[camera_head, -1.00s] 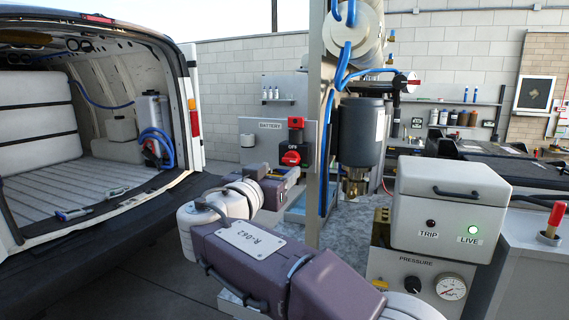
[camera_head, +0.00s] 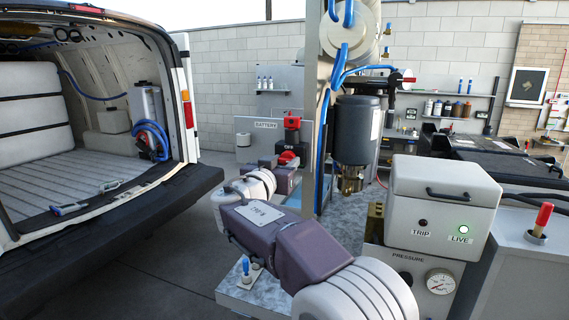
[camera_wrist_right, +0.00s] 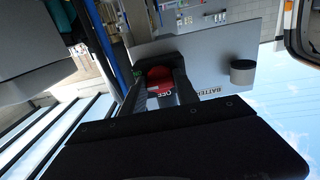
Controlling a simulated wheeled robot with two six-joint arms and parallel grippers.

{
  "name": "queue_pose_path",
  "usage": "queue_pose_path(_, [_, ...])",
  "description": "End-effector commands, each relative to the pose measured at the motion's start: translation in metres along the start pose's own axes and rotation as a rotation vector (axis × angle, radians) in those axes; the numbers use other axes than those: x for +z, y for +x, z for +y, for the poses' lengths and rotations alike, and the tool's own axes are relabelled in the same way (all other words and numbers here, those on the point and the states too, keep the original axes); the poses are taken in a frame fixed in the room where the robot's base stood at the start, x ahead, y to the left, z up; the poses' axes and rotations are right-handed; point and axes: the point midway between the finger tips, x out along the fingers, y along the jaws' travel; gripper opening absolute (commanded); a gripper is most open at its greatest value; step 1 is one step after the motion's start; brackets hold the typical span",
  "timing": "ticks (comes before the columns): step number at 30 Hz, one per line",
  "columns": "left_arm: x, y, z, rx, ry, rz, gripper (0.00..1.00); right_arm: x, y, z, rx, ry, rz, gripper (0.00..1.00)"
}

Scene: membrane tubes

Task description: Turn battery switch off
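The battery switch has a red knob (camera_head: 288,158) on the lower part of the grey panel labelled BATTERY (camera_head: 243,139), with a red block (camera_head: 292,122) above it. In the right wrist view the panel (camera_wrist_right: 200,58) is upside down, and the red knob (camera_wrist_right: 160,75) sits beside an OFF label. My right gripper (camera_head: 277,163) is at the knob. Its two fingers (camera_wrist_right: 162,84) are spread, one on each side of the knob. I cannot tell whether they touch it. My left gripper is out of view.
A post with blue hoses (camera_head: 318,120) and a dark cylinder (camera_head: 357,130) stands right of the switch. A box with a lit LIVE lamp (camera_head: 443,195) is at the right. The van's open rear (camera_head: 100,215) is at the left. A blue-handled valve (camera_head: 246,268) stands under my arm.

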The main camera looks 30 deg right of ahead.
Motion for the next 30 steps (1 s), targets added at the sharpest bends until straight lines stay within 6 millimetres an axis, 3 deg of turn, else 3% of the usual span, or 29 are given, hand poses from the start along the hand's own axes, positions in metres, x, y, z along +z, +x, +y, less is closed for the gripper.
queue_pose_path(11, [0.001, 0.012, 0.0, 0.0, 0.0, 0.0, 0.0, 0.003, 0.0, 0.001, 0.001, -0.076, 0.0, 0.0])
queue_pose_path(30, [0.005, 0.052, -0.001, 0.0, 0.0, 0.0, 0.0, 0.002, 0.0, 0.001, 0.001, -0.643, -0.001, 0.0])
